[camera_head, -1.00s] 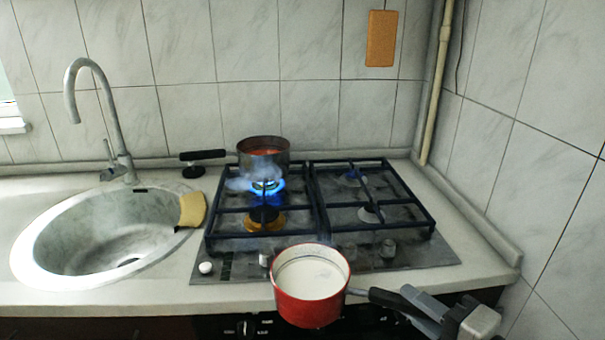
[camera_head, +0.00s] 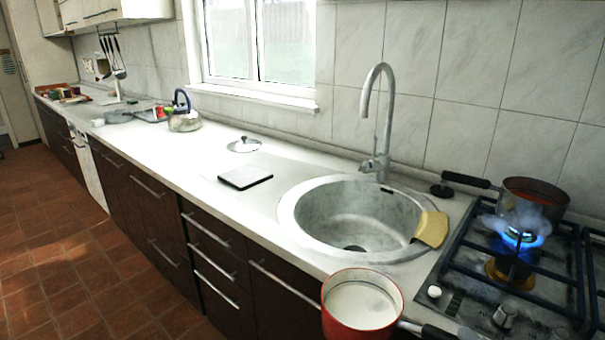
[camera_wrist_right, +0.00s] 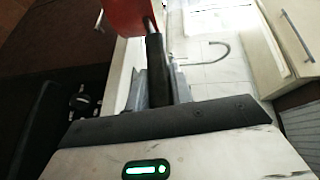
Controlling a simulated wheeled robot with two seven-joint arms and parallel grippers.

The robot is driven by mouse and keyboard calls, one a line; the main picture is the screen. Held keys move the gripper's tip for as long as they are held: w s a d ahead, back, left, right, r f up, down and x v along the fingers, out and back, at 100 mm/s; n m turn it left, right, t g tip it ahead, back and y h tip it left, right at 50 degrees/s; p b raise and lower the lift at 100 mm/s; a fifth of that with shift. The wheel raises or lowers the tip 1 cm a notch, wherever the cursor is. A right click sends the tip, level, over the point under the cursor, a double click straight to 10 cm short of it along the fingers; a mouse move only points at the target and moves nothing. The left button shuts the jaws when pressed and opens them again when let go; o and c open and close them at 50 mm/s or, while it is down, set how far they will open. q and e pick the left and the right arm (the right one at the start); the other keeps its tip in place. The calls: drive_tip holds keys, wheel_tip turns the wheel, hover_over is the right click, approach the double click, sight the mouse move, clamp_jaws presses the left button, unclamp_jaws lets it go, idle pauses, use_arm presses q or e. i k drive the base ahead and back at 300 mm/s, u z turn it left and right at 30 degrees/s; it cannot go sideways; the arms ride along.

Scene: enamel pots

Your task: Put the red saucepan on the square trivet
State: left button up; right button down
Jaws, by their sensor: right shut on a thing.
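The red saucepan (camera_head: 362,312), white inside with a pale content, is held level in front of the counter, below the sink in the head view. Its underside is cut off by the picture's edge. My right gripper (camera_wrist_right: 157,84) is shut on its black handle (camera_wrist_right: 155,60) in the wrist view, where part of the red pan (camera_wrist_right: 124,14) shows at the top. The square trivet (camera_head: 245,177) is a flat dark square, bare, on the counter left of the sink. The saucepan is well apart from it. My left gripper is not in view.
The sink (camera_head: 290,208) with its tall tap (camera_head: 369,120) lies between trivet and stove. A lit burner (camera_head: 522,236) heats another pot (camera_head: 535,198). A yellow cloth (camera_head: 432,229) lies at the sink's rim. A lid (camera_head: 244,146) lies behind the trivet; a kettle (camera_head: 184,121) stands farther left.

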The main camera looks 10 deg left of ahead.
sight(251, 183)
drive_tip(key=u, duration=1.8)
drive_tip(key=i, duration=2.15)
drive_tip(key=z, duration=1.25)
